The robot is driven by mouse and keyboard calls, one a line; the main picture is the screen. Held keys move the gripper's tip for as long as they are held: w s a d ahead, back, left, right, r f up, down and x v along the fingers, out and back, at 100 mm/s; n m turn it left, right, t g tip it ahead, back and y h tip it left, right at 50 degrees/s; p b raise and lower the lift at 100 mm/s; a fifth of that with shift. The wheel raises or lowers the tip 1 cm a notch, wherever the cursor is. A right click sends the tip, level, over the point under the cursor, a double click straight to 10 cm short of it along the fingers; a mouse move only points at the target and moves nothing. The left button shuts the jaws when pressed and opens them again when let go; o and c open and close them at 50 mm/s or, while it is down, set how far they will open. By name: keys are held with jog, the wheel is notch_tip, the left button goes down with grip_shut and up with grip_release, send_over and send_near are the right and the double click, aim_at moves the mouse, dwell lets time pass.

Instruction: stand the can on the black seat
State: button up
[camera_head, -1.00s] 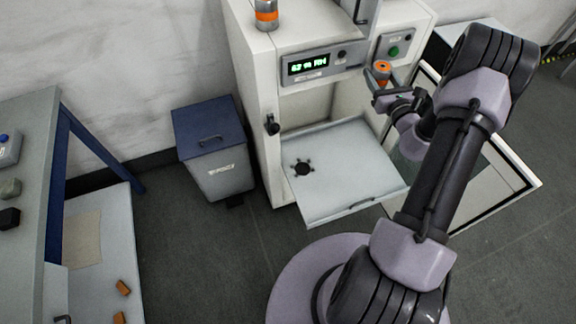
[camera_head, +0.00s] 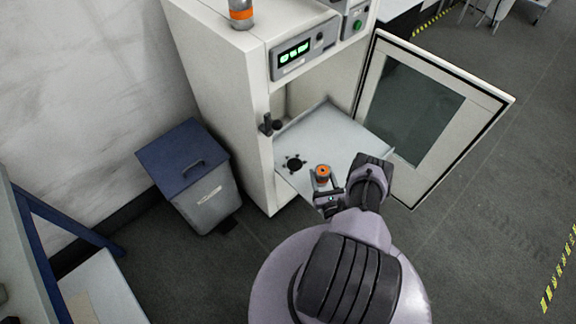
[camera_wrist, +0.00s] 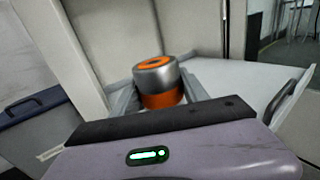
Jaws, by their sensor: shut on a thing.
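The can (camera_head: 322,173), silver with an orange band and an orange ring on top, is upright in my gripper (camera_head: 325,188). It also shows in the wrist view (camera_wrist: 157,78), between the two fingers of my gripper (camera_wrist: 157,95), which is shut on it. The black seat (camera_head: 294,164) is a small dark star-shaped piece on the pulled-out pale shelf (camera_head: 335,140). The can is to the right of the seat and nearer the shelf's front edge. The seat is not seen in the wrist view, and the can's height above the shelf is hard to tell.
The white cabinet (camera_head: 215,85) stands behind the shelf, with another orange-banded can (camera_head: 241,12) on top. Its glazed door (camera_head: 420,105) is open at the right. A blue-lidded bin (camera_head: 190,165) stands to the left. The shelf around the seat is clear.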

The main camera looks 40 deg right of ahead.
jog(key=w+b, duration=0.2)
jog(key=w, duration=0.3)
jog(key=w+f+b, duration=0.1)
jog(key=w+b, duration=0.1)
jog(key=w, duration=0.3)
jog(key=w+a+b, duration=0.1)
jog(key=w+b, duration=0.1)
jog(key=w, duration=0.2)
jog(key=shift+w+f, duration=0.35)
jog(key=shift+w, duration=0.05)
notch_tip(320, 180, down, 4)
jog(key=shift+r+b, duration=0.15)
jog(key=shift+b, duration=1.1)
jog(key=shift+r, duration=0.25)
jog(key=shift+s+f, duration=0.1)
jog(key=shift+f, duration=0.1)
jog(key=o, duration=1.6)
jog(key=shift+r, duration=0.1)
jog(key=p+v, duration=0.5)
jog(key=v, duration=0.7)
